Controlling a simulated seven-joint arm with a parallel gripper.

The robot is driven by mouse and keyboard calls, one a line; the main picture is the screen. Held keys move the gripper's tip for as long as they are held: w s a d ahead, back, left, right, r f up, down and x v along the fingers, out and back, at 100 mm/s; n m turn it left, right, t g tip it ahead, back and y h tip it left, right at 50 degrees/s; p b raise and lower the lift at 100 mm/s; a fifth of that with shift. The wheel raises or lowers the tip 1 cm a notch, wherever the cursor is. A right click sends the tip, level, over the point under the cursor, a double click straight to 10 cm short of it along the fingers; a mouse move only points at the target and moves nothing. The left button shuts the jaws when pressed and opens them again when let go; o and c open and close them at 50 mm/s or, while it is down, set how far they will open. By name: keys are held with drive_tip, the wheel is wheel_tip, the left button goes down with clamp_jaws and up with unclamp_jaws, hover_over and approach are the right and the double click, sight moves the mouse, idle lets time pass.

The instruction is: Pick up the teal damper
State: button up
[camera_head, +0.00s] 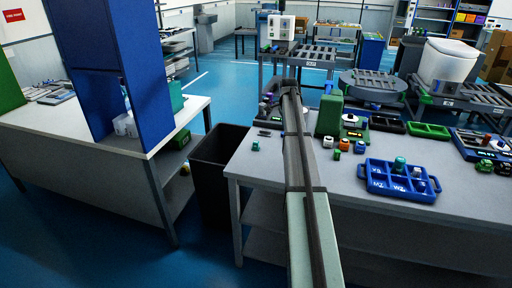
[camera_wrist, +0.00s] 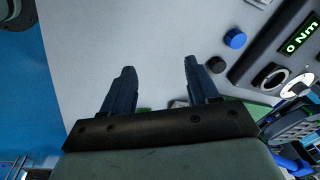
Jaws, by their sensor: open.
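A teal cylindrical piece (camera_head: 399,164) stands in the blue compartment tray (camera_head: 372,184) on the right-hand table; it looks like the teal damper. A smaller green-teal piece (camera_head: 255,146) sits alone near the table's left edge, and I cannot tell its kind. My gripper (camera_wrist: 158,68) is open in the wrist view, with nothing between its two dark fingers and bare grey tabletop beyond them. No teal piece is clear in the wrist view. In the head view my arm reaches away over the table, and its fingers cannot be made out.
In the wrist view, a blue round knob (camera_wrist: 235,38) lies right of the fingers, beside a dark device with a display (camera_wrist: 299,38). A green block (camera_head: 328,116) and a green tray (camera_head: 428,131) stand on the table. A black bin (camera_head: 215,160) stands left of it.

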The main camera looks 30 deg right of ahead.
sight(256, 142)
drive_tip(key=w+a+r+m+t+y, duration=0.2)
drive_tip(key=w+a+m+y, duration=0.35)
drive_tip(key=w+a, duration=0.2)
drive_tip(key=shift+h, duration=0.45)
drive_tip(key=x, duration=0.5)
drive_tip(key=d+x, duration=0.1)
drive_tip(key=x, duration=0.2)
drive_tip(key=shift+w+f, duration=0.2)
drive_tip(key=shift+f, duration=0.2)
drive_tip(key=shift+m, duration=0.25)
drive_tip(key=shift+d+x, duration=0.2)
drive_tip(key=shift+x, duration=2.35)
drive_tip(key=shift+f, duration=0.1)
drive_tip(key=c, duration=1)
